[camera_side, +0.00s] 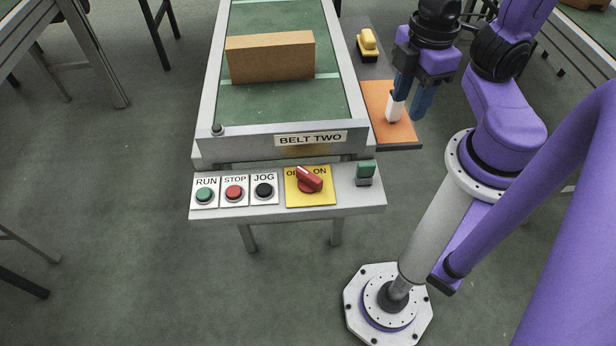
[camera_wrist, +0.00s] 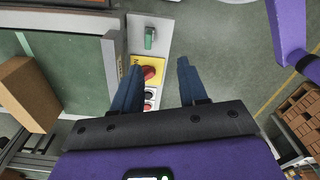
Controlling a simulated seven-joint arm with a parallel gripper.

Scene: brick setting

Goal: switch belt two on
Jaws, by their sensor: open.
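The control panel of belt two (camera_side: 350,201) is at the front of the conveyor under the BELT TWO sign (camera_side: 311,139). Its red rotary switch (camera_side: 310,180) sits on a yellow plate (camera_side: 295,199) marked OFF and ON. The knob's bar slants from upper left, over the end of OFF, to lower right. The switch also shows in the wrist view (camera_wrist: 149,73), between the fingers in the picture. My gripper (camera_side: 406,116) is open and empty, apart from the switch, above the orange mat right of the belt. One fingertip area looks white in the side view.
Green RUN (camera_side: 204,195), red STOP (camera_side: 234,192) and black JOG (camera_side: 264,190) buttons lie left of the switch. A green-topped control (camera_side: 365,172) stands to its right. A brown box (camera_side: 270,58) is on the belt. A yellow-topped device (camera_side: 367,43) is behind the orange mat (camera_side: 410,133).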

